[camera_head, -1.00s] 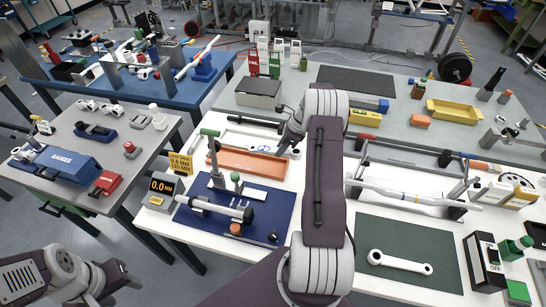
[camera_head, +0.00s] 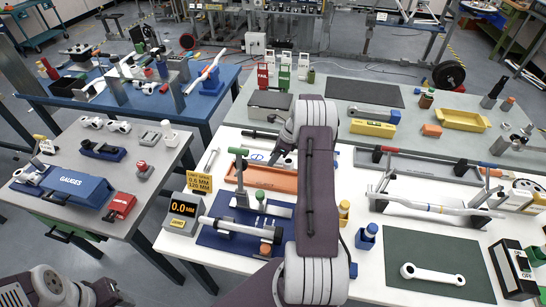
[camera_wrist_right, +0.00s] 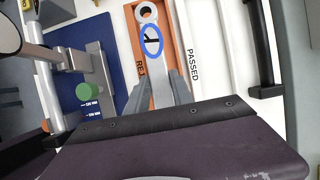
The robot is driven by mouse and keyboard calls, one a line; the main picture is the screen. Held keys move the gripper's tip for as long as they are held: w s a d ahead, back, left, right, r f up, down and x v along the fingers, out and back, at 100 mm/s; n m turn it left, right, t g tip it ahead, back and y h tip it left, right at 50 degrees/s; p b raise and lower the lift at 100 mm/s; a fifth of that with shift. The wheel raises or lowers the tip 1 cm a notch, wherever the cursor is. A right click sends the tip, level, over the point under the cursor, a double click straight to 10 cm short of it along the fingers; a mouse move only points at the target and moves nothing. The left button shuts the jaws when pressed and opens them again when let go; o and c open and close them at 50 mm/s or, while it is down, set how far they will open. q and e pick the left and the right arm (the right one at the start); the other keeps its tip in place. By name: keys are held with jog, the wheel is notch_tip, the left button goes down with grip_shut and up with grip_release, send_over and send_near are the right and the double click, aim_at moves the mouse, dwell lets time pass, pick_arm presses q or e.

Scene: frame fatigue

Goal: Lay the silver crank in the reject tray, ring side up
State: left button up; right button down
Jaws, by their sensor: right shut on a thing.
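The silver crank (camera_wrist_right: 148,62) shows in the right wrist view, its round holed end at the top of the picture. A blue oval ring with a dark mark faces the camera on its upper face. My right gripper (camera_wrist_right: 161,88) is shut on the crank's near part. The crank lies over the orange reject tray (camera_wrist_right: 170,45); whether it touches the floor cannot be told. In the head view the tray (camera_head: 235,174) is partly hidden by my right arm, and my right gripper (camera_head: 281,160) is at its right end. My left gripper (camera_head: 112,292) is at the lower left, away from the tray.
A white strip marked PASSED (camera_wrist_right: 198,60) lies right beside the tray. A blue mat (camera_head: 225,240) with a fixture and green knob stands in front. Another pale crank (camera_head: 432,274) lies on a green mat (camera_head: 455,250). A grey crank-like part (camera_head: 375,113) lies on the back table.

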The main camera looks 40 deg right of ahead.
aim_at(282, 160)
jog(key=shift+w+a+f, duration=0.1)
jog(key=shift+w+f, duration=0.05)
jog(key=shift+f+b, duration=2.6)
jog(key=shift+f, duration=1.65)
jog(key=shift+f, duration=0.45)
jog(key=c, duration=1)
grip_release()
jog(key=shift+c, duration=0.2)
jog(key=b+v, duration=0.1)
jog(key=v, duration=0.8)
